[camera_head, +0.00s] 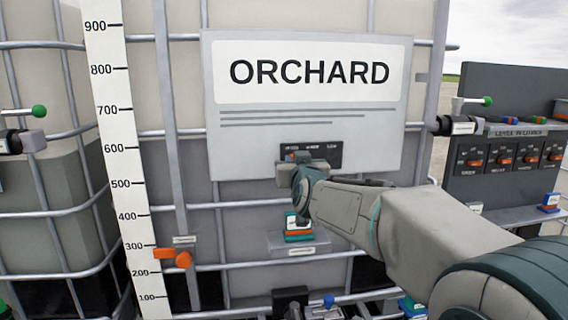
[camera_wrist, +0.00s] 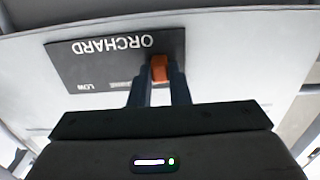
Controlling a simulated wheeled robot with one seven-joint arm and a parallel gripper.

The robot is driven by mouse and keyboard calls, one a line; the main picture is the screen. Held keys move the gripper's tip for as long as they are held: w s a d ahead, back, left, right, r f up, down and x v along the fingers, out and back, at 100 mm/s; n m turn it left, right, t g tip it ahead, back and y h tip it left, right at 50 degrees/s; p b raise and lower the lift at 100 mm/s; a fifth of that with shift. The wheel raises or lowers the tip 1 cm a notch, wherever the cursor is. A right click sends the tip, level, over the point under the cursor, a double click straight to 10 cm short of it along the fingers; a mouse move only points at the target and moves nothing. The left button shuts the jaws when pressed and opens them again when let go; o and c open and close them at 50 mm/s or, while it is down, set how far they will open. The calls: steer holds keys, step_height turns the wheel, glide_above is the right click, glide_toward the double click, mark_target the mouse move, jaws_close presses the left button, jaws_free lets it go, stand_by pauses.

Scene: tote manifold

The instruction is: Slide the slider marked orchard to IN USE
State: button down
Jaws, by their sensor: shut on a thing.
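The slider marked ORCHARD is a black plate (camera_head: 325,150) on the large grey ORCHARD sign. The black plate also shows in the wrist view (camera_wrist: 95,62), upside down, with the words ORCHARD and LOW readable. Its orange knob (camera_wrist: 159,68) is near the plate's end away from LOW, which is the left end in the head view. My gripper (camera_wrist: 160,78) is shut on the orange knob, one finger on each side. In the head view my gripper (camera_head: 291,170) covers the plate's lower left part. The other position labels are too small or hidden to read surely.
The sign (camera_head: 230,150) hangs on a caged tote with a white level scale (camera_head: 118,150). An orange clip (camera_head: 172,257) sits lower left. A dark panel (camera_head: 510,85) with several sliders stands at right.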

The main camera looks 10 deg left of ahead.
steer(key=shift+a, duration=0.15)
steer(key=c, duration=1.4)
jaws_free()
steer(key=shift+s+a, duration=0.1)
steer(key=shift+a, duration=0.05)
steer(key=shift+o, duration=0.2)
steer(key=shift+s, duration=0.1)
steer(key=b+v, duration=0.2)
steer(key=v, duration=1.1)
steer(key=shift+s+b, duration=0.35)
steer(key=shift+b, duration=0.05)
